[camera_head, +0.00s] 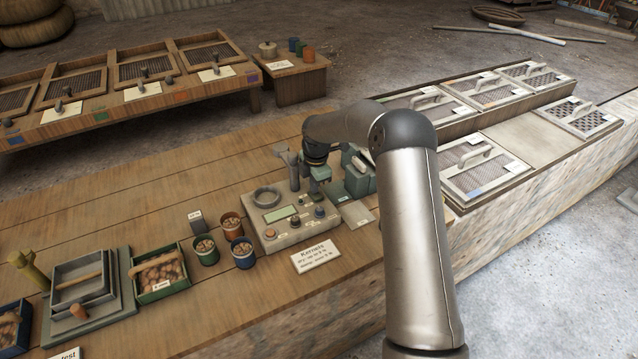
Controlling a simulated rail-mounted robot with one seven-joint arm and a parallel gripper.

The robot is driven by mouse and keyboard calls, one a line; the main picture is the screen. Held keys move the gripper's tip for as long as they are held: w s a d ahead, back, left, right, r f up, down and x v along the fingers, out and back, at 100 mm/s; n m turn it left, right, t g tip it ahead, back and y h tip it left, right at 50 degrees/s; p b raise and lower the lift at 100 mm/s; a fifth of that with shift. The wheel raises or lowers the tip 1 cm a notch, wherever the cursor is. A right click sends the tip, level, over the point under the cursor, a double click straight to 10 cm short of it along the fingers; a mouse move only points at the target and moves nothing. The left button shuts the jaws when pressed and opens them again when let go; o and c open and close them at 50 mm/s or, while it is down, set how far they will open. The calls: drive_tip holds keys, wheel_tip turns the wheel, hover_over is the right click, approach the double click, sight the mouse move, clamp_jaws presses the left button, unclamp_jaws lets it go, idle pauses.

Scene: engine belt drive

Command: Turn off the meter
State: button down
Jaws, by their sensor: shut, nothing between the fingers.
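The meter (283,240) is a beige box on the wooden bench, near the middle of the view. It has a dark ring on top, a greenish display (280,214) and several small knobs or buttons along its front. I cannot read the display. My gripper (316,194) points down over the right rear part of the meter, close to its top. It is shut and empty. Whether its fingertips touch a knob cannot be told at this size. Part of the meter's rear right is hidden by my gripper.
A card marked Kernels (315,256) lies in front of the meter. Small cups, one of them blue (243,254), stand at its left. A green device (356,184) stands close at the right of my gripper. Lidded mesh trays (470,179) fill the right.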

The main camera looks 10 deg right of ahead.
drive_tip(key=shift+s+d, duration=0.1)
drive_tip(key=shift+d, duration=0.05)
drive_tip(key=shift+s+d, duration=0.25)
drive_tip(key=shift+s, duration=0.4)
drive_tip(key=shift+r, duration=0.1)
drive_tip(key=shift+r, duration=0.5)
wheel_tip(320, 180, up, 13)
drive_tip(key=s, duration=0.1)
drive_tip(key=shift+s+d+p, duration=0.25)
drive_tip(key=shift+s+p, duration=0.05)
drive_tip(key=shift+s, duration=0.1)
drive_tip(key=shift+f, duration=0.2)
